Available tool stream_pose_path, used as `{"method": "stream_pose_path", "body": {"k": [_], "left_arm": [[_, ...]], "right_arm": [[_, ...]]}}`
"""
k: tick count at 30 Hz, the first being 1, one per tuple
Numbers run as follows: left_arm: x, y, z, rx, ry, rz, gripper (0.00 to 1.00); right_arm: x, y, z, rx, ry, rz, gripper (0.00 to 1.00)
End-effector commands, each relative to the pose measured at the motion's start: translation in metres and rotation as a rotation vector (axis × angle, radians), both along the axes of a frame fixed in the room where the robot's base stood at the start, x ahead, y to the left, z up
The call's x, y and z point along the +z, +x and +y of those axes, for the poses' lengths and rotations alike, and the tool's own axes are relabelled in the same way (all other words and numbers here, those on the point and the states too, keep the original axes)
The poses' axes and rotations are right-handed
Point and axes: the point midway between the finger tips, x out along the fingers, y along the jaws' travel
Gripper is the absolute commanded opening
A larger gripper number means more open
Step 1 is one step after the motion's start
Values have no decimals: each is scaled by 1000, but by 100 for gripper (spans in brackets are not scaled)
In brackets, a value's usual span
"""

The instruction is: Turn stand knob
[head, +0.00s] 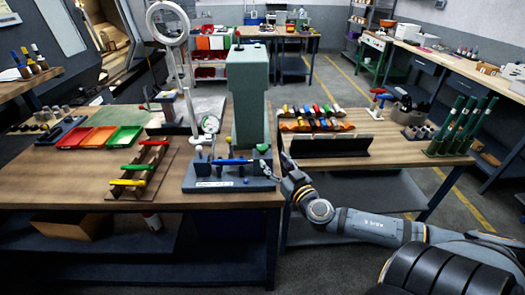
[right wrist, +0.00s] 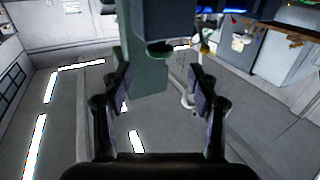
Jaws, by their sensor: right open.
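A low grey-blue stand (head: 205,184) sits at the right front edge of the near wooden bench in the head view, with a blue-handled tool (head: 232,162) across its top and small round knobs (head: 263,148) above its right end. My right gripper (head: 275,163) is just right of the stand, with its fingers toward it. In the right wrist view the gripper (right wrist: 160,88) is open, with nothing between its fingers. A dark block (right wrist: 178,20) with a green round part (right wrist: 160,49) under it shows beyond the fingertips. I cannot tell which knob this is. My left gripper is not in view.
A tall green block (head: 248,95) stands behind the stand. A ring lamp (head: 168,22), a rack of coloured handles (head: 140,172) and red, orange and green trays (head: 98,137) are to the left. A second bench (head: 400,150) is right, past a gap.

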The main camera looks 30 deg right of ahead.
Motion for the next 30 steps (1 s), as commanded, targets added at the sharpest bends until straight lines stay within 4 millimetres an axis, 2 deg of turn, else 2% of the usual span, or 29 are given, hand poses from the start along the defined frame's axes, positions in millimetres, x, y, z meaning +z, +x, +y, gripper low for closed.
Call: {"method": "stream_pose_path", "body": {"k": [1, 5, 15, 27, 30], "left_arm": [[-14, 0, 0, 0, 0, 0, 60], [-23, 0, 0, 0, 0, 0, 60], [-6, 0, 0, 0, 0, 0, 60], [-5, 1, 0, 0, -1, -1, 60], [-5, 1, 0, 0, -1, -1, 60]], "right_arm": [[-5, 10, -1, 0, 7, -10, 60], [-3, 35, -4, -4, 10, -10, 60], [3, 80, -9, -3, 8, -3, 60], [0, 87, -8, 1, 2, -2, 60], [0, 87, -8, 1, 2, -2, 47]]}}
